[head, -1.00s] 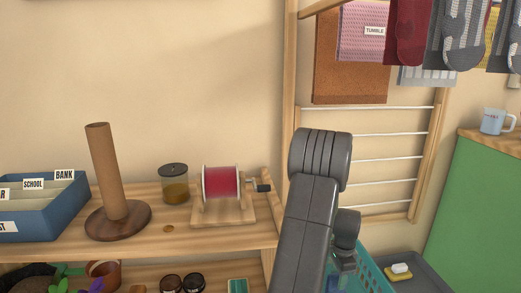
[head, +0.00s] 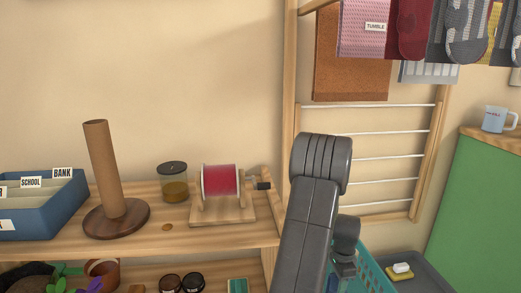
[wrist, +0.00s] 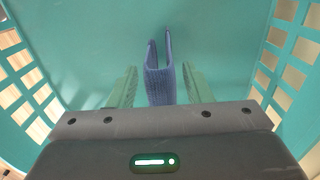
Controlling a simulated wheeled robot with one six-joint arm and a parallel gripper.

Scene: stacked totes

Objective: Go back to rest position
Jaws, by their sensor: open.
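My gripper (wrist: 160,88) is inside the teal basket (wrist: 70,35), whose lattice walls rise on both sides in the wrist view. Its two green fingers stand apart. A folded blue knitted cloth (wrist: 160,85) stands upright between them, with a visible gap to each finger. In the head view my arm reaches down at the lower middle into the teal basket (head: 372,272), and the fingertips are hidden there.
A wooden shelf (head: 245,235) at left holds a cardboard tube on a round base (head: 105,180), a jar (head: 173,182), a red spool (head: 220,182) and a blue file box (head: 45,210). A drying rack (head: 365,155) stands behind my arm. A green cabinet (head: 480,210) is at right.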

